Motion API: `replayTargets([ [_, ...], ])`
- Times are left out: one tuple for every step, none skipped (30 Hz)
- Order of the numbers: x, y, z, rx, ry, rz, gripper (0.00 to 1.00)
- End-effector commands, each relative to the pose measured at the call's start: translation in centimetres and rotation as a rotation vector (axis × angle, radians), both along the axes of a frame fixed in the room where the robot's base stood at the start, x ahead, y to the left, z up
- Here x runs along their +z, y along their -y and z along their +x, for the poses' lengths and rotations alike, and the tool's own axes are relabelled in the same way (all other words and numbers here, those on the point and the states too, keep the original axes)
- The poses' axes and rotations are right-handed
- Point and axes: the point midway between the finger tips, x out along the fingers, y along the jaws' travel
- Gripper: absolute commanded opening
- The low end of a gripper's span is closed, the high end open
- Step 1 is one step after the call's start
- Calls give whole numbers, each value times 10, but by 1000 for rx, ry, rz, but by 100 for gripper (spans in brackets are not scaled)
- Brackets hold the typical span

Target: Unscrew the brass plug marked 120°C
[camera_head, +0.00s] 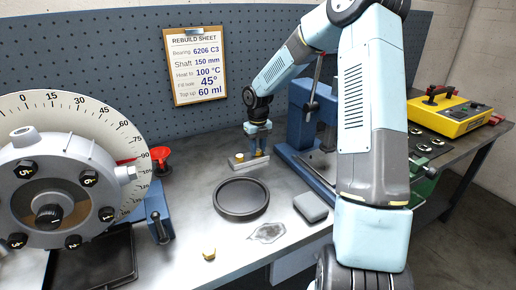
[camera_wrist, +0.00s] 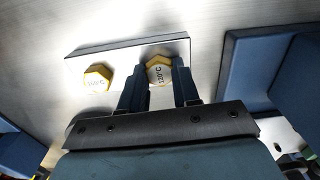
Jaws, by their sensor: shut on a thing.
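A metal block (camera_head: 247,163) lies on the bench by the pegboard, and its plate also shows in the wrist view (camera_wrist: 130,45). Two hexagonal brass plugs sit on it. My gripper (camera_head: 259,151) points down at the right end of the block. In the wrist view my gripper (camera_wrist: 160,82) is shut on the right brass plug (camera_wrist: 159,70), one finger on each side. Its upside-down marking looks like 120°C but is small and partly hidden. The left brass plug (camera_wrist: 97,78) stands free beside it, with a marking I cannot read surely.
A loose brass piece (camera_head: 209,254) lies near the bench's front edge. A round dark dish (camera_head: 241,199), a grey block (camera_head: 311,206) and a crumpled clear patch (camera_head: 267,233) lie in front. A blue press (camera_head: 300,120) stands close right of my gripper. The rotor with dial (camera_head: 60,185) is left.

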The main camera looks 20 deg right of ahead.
Motion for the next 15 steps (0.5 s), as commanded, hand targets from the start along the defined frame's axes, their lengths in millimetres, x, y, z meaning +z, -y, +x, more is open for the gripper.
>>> replayTargets([
  [0, 0, 2, 7, 4, 1, 2],
  [0, 1, 1, 16, 4, 1, 2],
  [0, 1, 1, 33, 4, 2, 2],
  [0, 1, 1, 48, 2, 3, 2],
  [0, 1, 1, 67, 2, 3, 2],
  [0, 1, 1, 89, 2, 4, 2],
  [0, 1, 1, 106, 3, 3, 2],
  [0, 1, 1, 121, 2, 4, 2],
  [-1, 0, 1, 141, 0, 4, 2],
  [-1, 1, 1, 154, -1, 4, 2],
  [-1, 0, 1, 168, -2, 5, 2],
  [-1, 0, 1, 186, 0, 5, 1],
  [-1, 0, 1, 193, 0, 4, 6],
  [-1, -1, 1, 191, -1, 4, 3],
  [-1, 0, 0, 189, -2, 5, 0],
])
